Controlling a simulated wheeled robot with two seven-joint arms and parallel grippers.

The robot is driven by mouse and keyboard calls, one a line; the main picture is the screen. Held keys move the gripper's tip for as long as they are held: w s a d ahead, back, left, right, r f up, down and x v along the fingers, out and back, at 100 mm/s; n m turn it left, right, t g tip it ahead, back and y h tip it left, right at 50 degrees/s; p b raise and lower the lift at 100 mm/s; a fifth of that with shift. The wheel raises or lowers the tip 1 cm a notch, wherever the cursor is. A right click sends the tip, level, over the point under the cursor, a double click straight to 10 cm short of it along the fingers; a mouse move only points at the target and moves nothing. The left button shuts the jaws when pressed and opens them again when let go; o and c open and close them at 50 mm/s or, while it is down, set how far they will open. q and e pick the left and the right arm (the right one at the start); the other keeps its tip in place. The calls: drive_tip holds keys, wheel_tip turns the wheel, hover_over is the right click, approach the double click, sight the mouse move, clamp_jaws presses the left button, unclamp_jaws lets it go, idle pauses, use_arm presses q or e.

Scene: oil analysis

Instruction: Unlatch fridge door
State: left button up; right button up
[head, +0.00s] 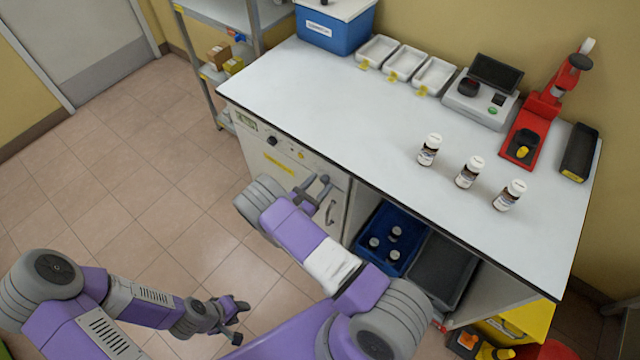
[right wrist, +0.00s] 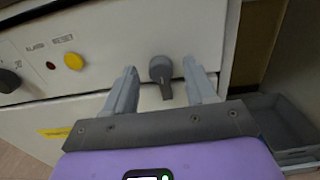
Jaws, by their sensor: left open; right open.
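The white fridge (head: 285,165) is built in under the left part of the counter, and its door looks shut. Its dark grey latch knob (right wrist: 160,72) sits on the front panel above the door (right wrist: 85,112) in the right wrist view. My right gripper (right wrist: 160,78) is open, with one finger on each side of the knob and a visible gap to both. In the head view my right gripper (head: 318,184) is at the fridge's upper right front, hiding the knob. My left gripper (head: 240,321) is open and empty, low over the floor at the lower left.
The panel also has a yellow button (right wrist: 74,61) and a dark dial (right wrist: 9,80). Right of the fridge is an open shelf with a blue crate (head: 367,240) of bottles and a dark tray (head: 443,268). Several bottles and instruments stand on the counter (head: 340,110). The floor at left is clear.

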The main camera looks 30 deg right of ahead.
drive_tip(key=shift+w+d, duration=0.1)
drive_tip(key=shift+d, duration=0.3)
clamp_jaws()
